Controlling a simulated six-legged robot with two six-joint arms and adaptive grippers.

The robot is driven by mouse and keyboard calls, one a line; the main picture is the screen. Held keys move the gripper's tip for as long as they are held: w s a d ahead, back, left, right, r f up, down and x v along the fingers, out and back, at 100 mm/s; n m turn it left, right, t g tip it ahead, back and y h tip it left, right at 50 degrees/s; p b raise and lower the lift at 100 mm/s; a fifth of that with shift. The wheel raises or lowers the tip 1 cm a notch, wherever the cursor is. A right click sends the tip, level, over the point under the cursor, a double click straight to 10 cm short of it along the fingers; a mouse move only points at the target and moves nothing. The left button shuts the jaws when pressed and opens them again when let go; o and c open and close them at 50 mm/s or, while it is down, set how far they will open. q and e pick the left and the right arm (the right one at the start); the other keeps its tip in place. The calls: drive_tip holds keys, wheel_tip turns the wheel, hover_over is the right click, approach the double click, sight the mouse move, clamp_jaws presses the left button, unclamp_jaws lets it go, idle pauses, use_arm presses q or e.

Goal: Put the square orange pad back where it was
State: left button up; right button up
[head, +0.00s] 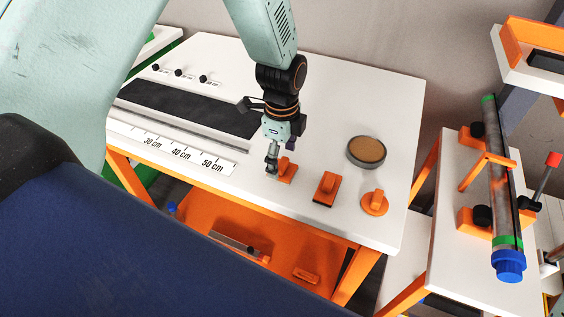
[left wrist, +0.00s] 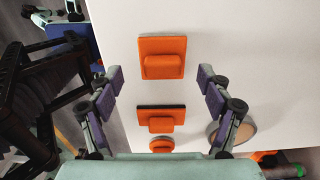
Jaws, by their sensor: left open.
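The square orange pad (head: 289,171) with a raised grip block lies flat on the white table. In the left wrist view the square pad (left wrist: 162,46) lies just ahead of and between the spread fingertips. My left gripper (head: 275,160) is open and empty, pointing down, and partly covers the pad in the head view. In the left wrist view both gripper fingers (left wrist: 160,78) stand apart with nothing between them. My right gripper is in neither view.
A rectangular orange pad with a dark base (head: 326,187) and a round orange pad (head: 374,204) lie in line to the right. A round brown-topped disc (head: 367,151) sits behind them. A ruler strip (head: 180,152) lies left. The white table (head: 400,110) is clear at back right.

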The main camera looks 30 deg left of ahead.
sight(282, 164)
use_arm(q)
wheel_tip(282, 164, up, 9)
drive_tip(key=shift+r, duration=0.15)
idle(0.4)
wheel_tip(282, 164, down, 12)
drive_tip(key=shift+f, duration=0.25)
wheel_tip(282, 164, up, 2)
drive_tip(key=shift+r, duration=1.1)
drive_tip(key=shift+f, duration=0.15)
